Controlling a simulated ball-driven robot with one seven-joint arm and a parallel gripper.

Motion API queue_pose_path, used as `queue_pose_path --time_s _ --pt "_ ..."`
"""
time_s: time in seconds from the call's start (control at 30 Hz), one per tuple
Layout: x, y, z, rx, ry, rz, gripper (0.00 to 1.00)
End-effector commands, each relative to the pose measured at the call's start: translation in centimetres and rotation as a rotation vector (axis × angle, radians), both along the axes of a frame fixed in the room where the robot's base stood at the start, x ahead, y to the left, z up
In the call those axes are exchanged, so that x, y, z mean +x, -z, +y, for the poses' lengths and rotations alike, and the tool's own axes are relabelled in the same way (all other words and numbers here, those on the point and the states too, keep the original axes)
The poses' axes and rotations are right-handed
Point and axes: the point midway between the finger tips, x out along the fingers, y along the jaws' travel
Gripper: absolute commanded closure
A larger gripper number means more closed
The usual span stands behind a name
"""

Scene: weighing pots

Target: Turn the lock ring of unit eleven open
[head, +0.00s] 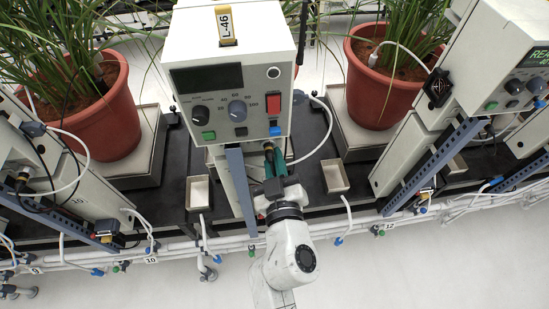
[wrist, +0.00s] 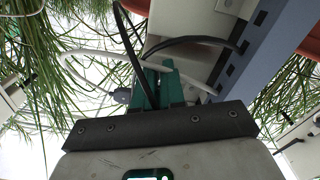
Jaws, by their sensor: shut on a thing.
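The middle unit (head: 233,55) is a cream box with a dark display, knobs and a yellow L-46 tag. It stands between the pipe labels 10 and 12; I see no label reading 11. My gripper (head: 273,158) has green fingers and reaches up to the underside of this box. A small dark and brassy connector (head: 268,147) shows at the fingertips, and the fingers are shut on it. Its lock ring is mostly hidden by the fingers. In the wrist view the green fingers (wrist: 157,82) point up beside a black cable (wrist: 190,42); the ring cannot be made out there.
A blue-grey slotted upright (head: 240,190) stands close left of my gripper. Small open trays (head: 335,176) (head: 198,192) lie either side. Red pots (head: 384,85) (head: 105,115) with grassy plants flank the unit. White pipes (head: 220,245) run along the front.

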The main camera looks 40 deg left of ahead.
Motion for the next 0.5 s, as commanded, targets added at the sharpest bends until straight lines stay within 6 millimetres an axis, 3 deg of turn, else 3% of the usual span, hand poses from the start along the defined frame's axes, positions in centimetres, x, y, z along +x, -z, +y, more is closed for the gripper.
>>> queue_pose_path --time_s 0.23,0.5 --pt "-0.01 -0.32 0.05 -0.009 -0.003 -0.017 1.00" --pt "0.32 -0.69 -0.22 -0.128 -0.004 -0.161 1.00"
